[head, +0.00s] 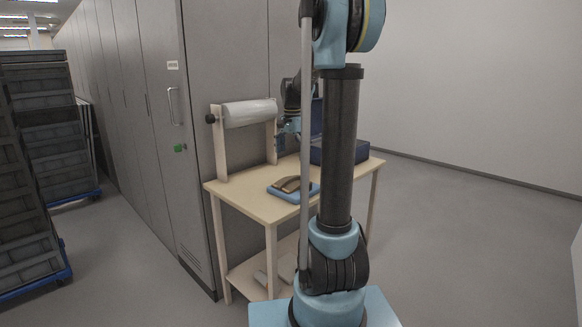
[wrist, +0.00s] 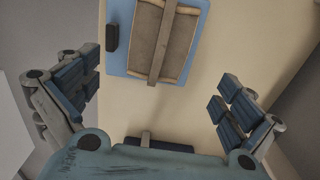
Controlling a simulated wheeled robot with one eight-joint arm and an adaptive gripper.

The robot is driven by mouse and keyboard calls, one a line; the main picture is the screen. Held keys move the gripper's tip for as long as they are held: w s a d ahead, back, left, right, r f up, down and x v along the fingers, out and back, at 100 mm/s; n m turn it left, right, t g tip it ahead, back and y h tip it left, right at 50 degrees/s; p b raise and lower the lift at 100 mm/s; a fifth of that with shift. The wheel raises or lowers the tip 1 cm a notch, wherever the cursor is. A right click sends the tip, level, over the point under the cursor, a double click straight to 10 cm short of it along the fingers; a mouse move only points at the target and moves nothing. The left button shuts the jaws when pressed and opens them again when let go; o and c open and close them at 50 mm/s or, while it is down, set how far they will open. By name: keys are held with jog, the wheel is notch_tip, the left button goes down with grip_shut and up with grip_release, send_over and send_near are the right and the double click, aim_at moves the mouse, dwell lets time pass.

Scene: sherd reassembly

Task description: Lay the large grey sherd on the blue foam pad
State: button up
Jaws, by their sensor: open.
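The blue foam pad (head: 279,194) lies on the wooden table, and its edge shows at the top of the wrist view (wrist: 121,62). In the head view the sherd (head: 291,184) looks tan and dark. I cannot tell whether it is the large grey sherd or several pieces.
A small dark block (wrist: 112,37) sits at the pad's left edge. A roll (head: 250,112) on a wooden stand is at the table's back left. A dark blue box (head: 345,153) stands at the back right. Grey pieces (head: 287,268) lie on the lower shelf.

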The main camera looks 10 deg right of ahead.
jog(key=s+r+n, duration=0.1)
jog(key=s+n, duration=0.2)
jog(key=s, duration=0.7)
jog(key=s+f+n, duration=0.2)
jog(key=s+f, duration=0.3)
jog(key=s, duration=0.3)
jog(key=s+f+n+t, duration=0.1)
jog(key=s+f+n, duration=0.2)
jog(key=s+f, duration=0.2)
jog(key=s+f+n+t, duration=0.1)
jog(key=s+f+n, duration=0.2)
jog(key=s, duration=0.8)
notch_tip(320, 180, down, 2)
jog(key=shift+s+a, duration=0.15)
jog(key=shift+s, duration=0.25)
